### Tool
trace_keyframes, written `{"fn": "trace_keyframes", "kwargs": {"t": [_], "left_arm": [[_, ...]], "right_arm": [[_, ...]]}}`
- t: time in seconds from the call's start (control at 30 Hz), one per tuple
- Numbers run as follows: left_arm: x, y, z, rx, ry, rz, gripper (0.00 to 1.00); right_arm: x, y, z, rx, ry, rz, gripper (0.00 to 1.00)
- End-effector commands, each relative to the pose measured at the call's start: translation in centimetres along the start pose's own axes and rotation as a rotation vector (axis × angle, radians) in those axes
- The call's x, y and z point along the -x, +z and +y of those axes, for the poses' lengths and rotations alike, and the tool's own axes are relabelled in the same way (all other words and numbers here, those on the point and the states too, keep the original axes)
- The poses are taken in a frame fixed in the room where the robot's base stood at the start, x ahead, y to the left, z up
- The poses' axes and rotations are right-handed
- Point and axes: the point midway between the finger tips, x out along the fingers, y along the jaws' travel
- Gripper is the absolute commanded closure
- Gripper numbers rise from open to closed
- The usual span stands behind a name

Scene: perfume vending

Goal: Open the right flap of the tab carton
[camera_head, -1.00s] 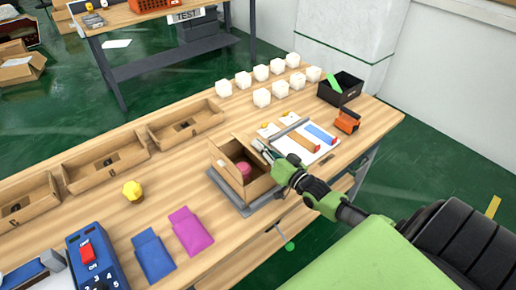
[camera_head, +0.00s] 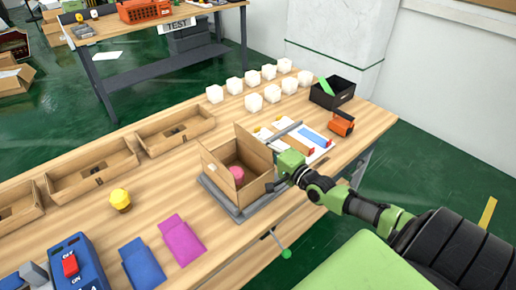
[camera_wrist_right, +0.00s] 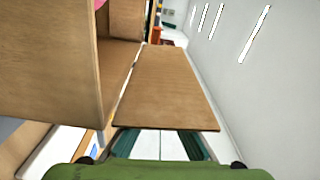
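The open tab carton (camera_head: 255,193) stands on a grey plate (camera_head: 213,192) near the table's front edge, with a pink item (camera_head: 236,174) inside. A left panel (camera_head: 216,172) and a back-right panel (camera_head: 253,147) stand up. My right gripper (camera_head: 277,184) is low beside the carton's right side. In the right wrist view, a brown flap (camera_wrist_right: 170,85) extends from the carton wall (camera_wrist_right: 65,65) just ahead of the green gripper body (camera_wrist_right: 160,172). Its fingertips are not clear, so I cannot tell whether they touch the flap. My left gripper is out of view.
White cubes (camera_head: 254,102), a black bin (camera_head: 331,93) and an orange device (camera_head: 341,123) stand toward the right. Cardboard trays (camera_head: 92,172), a yellow item (camera_head: 120,199), blue (camera_head: 143,262) and magenta (camera_head: 182,239) pouches and a blue control box (camera_head: 78,262) lie left.

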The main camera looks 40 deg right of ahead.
Motion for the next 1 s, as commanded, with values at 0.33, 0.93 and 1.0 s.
{"fn": "trace_keyframes", "kwargs": {"t": [0.33,0.93,1.0], "left_arm": [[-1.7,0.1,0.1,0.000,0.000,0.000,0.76],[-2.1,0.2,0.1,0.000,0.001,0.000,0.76],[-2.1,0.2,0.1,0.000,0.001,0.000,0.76]], "right_arm": [[0.0,-0.3,0.7,-0.209,0.004,-0.001,1.00],[0.0,-0.4,0.7,-0.285,0.005,-0.001,1.00],[0.0,-0.4,0.7,-0.285,0.005,-0.001,1.00]]}}
